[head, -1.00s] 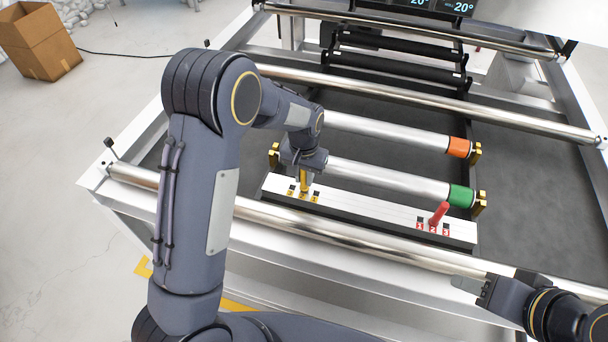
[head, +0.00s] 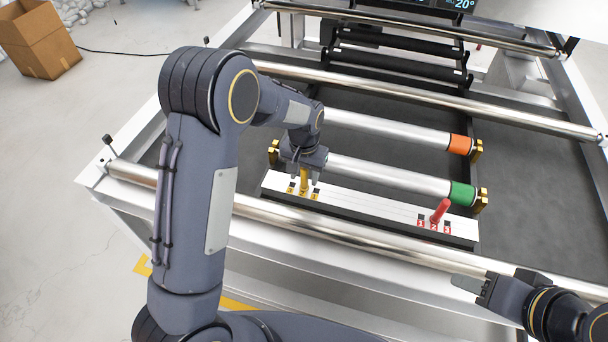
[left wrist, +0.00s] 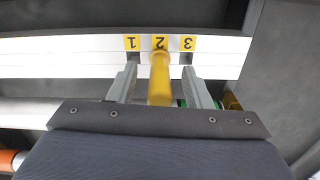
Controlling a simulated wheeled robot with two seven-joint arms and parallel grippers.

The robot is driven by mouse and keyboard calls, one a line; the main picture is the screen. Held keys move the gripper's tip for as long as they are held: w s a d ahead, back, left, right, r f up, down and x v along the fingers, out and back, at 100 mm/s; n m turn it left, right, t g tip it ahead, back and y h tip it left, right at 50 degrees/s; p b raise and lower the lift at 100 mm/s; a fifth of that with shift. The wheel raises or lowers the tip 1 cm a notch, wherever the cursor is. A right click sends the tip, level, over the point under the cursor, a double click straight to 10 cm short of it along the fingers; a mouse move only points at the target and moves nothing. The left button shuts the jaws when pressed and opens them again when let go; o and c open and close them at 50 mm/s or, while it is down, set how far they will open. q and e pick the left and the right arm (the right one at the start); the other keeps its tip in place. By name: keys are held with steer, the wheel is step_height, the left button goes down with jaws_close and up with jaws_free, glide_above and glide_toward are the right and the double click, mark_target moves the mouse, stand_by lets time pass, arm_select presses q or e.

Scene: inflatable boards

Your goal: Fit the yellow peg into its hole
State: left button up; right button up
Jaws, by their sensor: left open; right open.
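The yellow peg (head: 304,180) stands on the white board (head: 372,213) at the label 2 among the yellow labels. It also shows in the left wrist view (left wrist: 160,75), between labels 1 and 3. My left gripper (head: 304,177) is open above it, with one finger on each side of the peg and a gap on both sides in the left wrist view (left wrist: 160,84). The peg's lower end and its hole are hidden. My right gripper (head: 468,290) is at the lower right, away from the board; its fingers are only partly clear.
A red peg (head: 440,210) leans at the red labels on the board's right end. Silver rollers with an orange end (head: 460,145) and a green end (head: 462,194) lie behind the board. A metal rail (head: 350,249) runs in front.

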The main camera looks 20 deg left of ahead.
arm_select(q)
step_height(320, 180, up, 7)
steer(key=shift+r, duration=0.1)
stand_by(0.6)
